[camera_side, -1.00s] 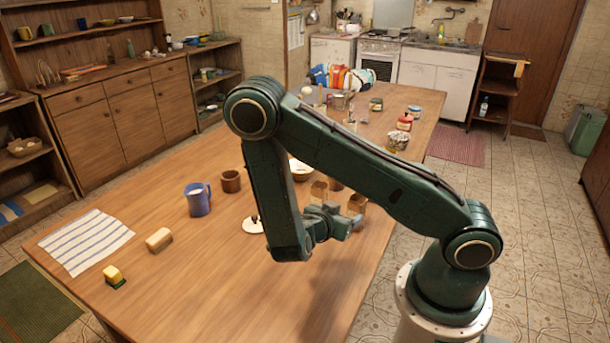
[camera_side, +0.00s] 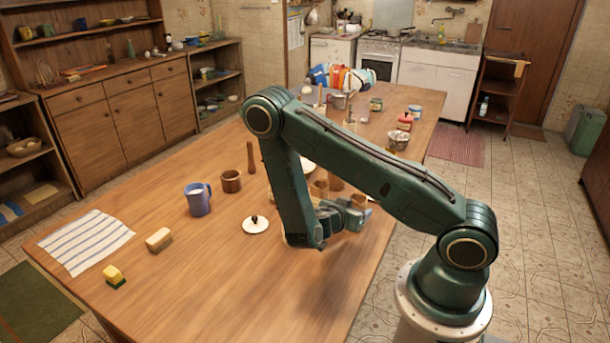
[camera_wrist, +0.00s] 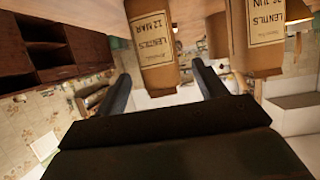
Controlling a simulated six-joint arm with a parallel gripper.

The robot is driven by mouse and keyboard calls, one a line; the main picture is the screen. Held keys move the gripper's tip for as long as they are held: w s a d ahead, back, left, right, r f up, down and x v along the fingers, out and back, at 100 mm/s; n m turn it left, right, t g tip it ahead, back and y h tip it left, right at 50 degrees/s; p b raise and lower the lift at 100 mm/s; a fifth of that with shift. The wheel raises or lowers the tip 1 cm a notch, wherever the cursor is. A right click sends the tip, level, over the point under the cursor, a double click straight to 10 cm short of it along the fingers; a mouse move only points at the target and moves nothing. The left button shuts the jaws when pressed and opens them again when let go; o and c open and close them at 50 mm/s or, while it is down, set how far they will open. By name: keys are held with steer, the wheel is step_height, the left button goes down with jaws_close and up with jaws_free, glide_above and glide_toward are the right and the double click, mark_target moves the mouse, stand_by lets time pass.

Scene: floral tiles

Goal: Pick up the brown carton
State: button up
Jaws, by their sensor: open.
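Two brown cartons with lentil labels stand side by side in the wrist view, which sees them upside down. One carton (camera_wrist: 154,50) reads "LENTILS 12 MAR" and shows between my fingertips, just beyond them. The other carton (camera_wrist: 240,45) shows to its right, outside the fingers; its label looks like "20 JUN". My gripper (camera_wrist: 161,72) is open and empty, low over the table. In the side view my gripper (camera_side: 352,214) is beside the cartons, and the arm and gripper partly hide them. One carton (camera_side: 318,189) shows just right of the forearm.
A white lid (camera_side: 256,225) lies left of my gripper. A blue mug (camera_side: 198,200), a brown cup (camera_side: 231,181) and a wooden pestle-like object (camera_side: 251,158) stand farther left. Jars and tins stand toward the table's far end. The table's front middle is clear.

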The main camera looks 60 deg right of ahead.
steer(key=shift+d+f, duration=0.15)
steer(key=shift+d, duration=0.2)
steer(key=shift+d, duration=0.1)
steer(key=shift+x, duration=2.5)
steer(key=shift+f, duration=0.1)
steer(key=shift+c, duration=0.2)
steer(key=c, duration=1)
